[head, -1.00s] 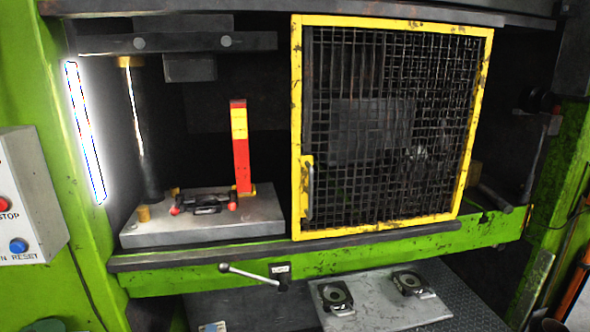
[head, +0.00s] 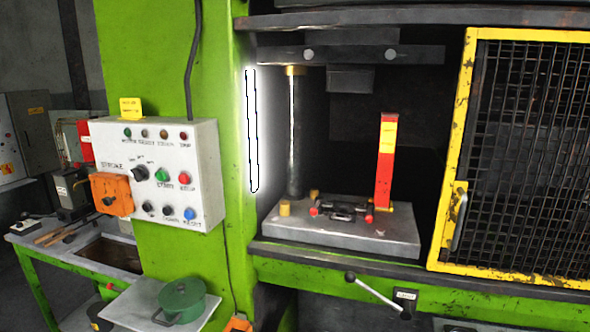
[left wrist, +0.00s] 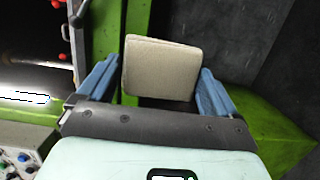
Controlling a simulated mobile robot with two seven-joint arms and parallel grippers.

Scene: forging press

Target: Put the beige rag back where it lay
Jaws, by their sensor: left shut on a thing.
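The beige rag (left wrist: 162,66) shows in the left wrist view as a folded, flat pad. My left gripper (left wrist: 158,82), with two blue fingers, is shut on it, one finger at each side. The rag is held up in front of green machine parts and a dark surface. Neither the rag nor my left gripper shows in the head view. My right gripper is in no view.
The green press (head: 214,60) carries a control box (head: 205,140) with an orange padlocked switch. A grey shelf (head: 205,318) holds a green pot (head: 181,297). A green workbench (head: 60,290) stands left. The yellow mesh guard (head: 450,150) is at right.

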